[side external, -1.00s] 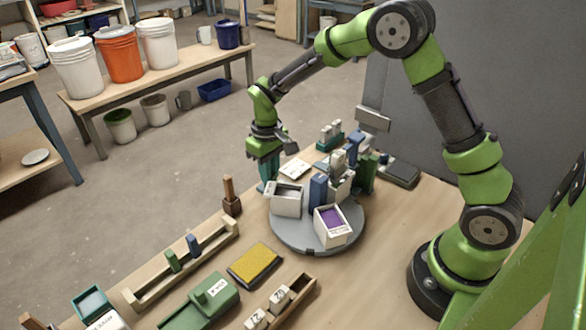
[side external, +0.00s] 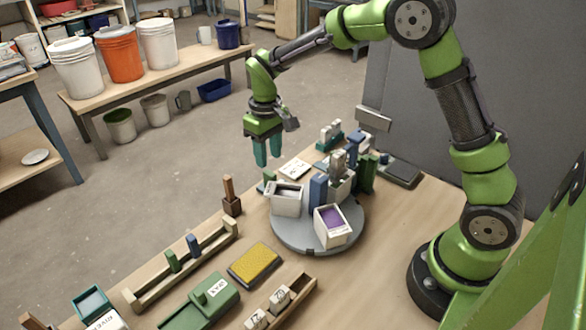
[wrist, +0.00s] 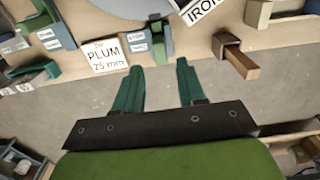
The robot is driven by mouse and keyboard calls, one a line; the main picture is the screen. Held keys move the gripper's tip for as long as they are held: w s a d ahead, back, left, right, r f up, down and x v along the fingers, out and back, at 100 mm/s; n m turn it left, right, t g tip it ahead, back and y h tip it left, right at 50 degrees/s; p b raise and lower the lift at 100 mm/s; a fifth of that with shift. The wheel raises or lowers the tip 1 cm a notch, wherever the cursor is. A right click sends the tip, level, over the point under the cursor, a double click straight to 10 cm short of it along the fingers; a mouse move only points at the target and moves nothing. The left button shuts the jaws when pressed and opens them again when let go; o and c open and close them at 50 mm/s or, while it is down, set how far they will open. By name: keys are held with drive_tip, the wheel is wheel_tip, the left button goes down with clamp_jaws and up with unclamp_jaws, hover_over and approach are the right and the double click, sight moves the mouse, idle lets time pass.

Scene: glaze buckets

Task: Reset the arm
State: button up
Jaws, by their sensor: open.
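My green arm reaches over the wooden table from the right in the side view. My gripper (side external: 267,164) hangs with its teal fingers pointing down, above the far left edge of the round grey turntable (side external: 290,245). In the wrist view the two fingers (wrist: 159,68) are apart with nothing between them. A small green and blue-grey piece (wrist: 157,42) stands beyond the fingertips, beside a white card reading PLUM 25 mm (wrist: 106,55). A green piece (side external: 269,177) also shows just below the gripper in the side view.
The turntable carries a pale open box (side external: 287,200), a box with a purple inside (side external: 332,226) and a blue block (side external: 318,190). A brown block with a wooden handle (side external: 231,200) stands left of it. A yellow pad (side external: 255,264) lies in front. The air around my gripper looks clear.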

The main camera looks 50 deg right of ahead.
drive_tip(key=shift+r, duration=0.65)
drive_tip(key=s+r+m+t, duration=0.1)
drive_tip(key=s+r+t, duration=0.1)
drive_tip(key=s+r, duration=0.2)
drive_tip(key=s+r+m+t+y, duration=0.1)
drive_tip(key=s+r, duration=0.3)
drive_tip(key=s, duration=0.6)
drive_tip(key=s+r+m+t+y, duration=0.1)
drive_tip(key=s+r+t, duration=0.3)
drive_tip(key=s, duration=0.4)
drive_tip(key=shift+a+r+m, duration=0.15)
drive_tip(key=shift+r+m, duration=0.35)
drive_tip(key=shift+r, duration=0.05)
drive_tip(key=shift+o, duration=0.2)
